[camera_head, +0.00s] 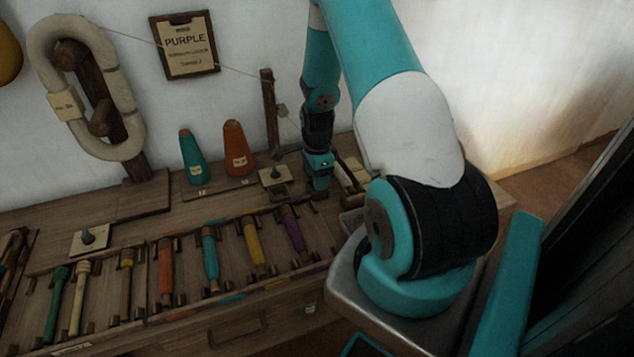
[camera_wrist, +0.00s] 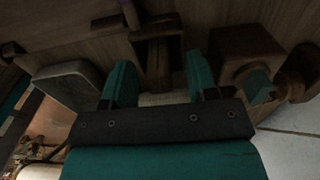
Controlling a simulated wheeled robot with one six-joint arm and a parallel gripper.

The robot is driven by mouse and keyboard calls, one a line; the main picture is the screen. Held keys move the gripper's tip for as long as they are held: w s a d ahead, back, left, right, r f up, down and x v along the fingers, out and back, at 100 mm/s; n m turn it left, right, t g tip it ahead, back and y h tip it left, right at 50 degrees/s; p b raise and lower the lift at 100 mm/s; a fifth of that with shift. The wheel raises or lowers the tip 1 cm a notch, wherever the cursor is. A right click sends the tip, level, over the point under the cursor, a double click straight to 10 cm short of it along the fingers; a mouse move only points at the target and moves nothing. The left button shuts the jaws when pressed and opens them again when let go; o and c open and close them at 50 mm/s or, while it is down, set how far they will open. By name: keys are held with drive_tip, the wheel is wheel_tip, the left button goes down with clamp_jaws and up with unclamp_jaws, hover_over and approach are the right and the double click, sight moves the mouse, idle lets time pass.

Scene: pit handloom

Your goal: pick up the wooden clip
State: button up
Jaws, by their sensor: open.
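My gripper (camera_head: 320,182) points down over the right part of the wooden bench, just right of a small pale plate with a dark knob. In the wrist view my gripper (camera_wrist: 161,78) shows two teal fingers spread apart. Between and just beyond them is a narrow dark wooden piece (camera_wrist: 158,60), which may be the wooden clip; I cannot tell for sure. No contact with it is visible. In the head view the spot under the fingers is hidden by my gripper.
A wooden block with a round part (camera_wrist: 247,60) is close right of the fingers, and a grey tray (camera_wrist: 68,82) is left. Teal (camera_head: 192,158) and orange (camera_head: 236,148) cones stand behind the bench's rack of coloured bobbins. A wooden post (camera_head: 269,112) stands near my arm.

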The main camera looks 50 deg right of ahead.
clamp_jaws()
drive_tip(key=shift+r, duration=0.1)
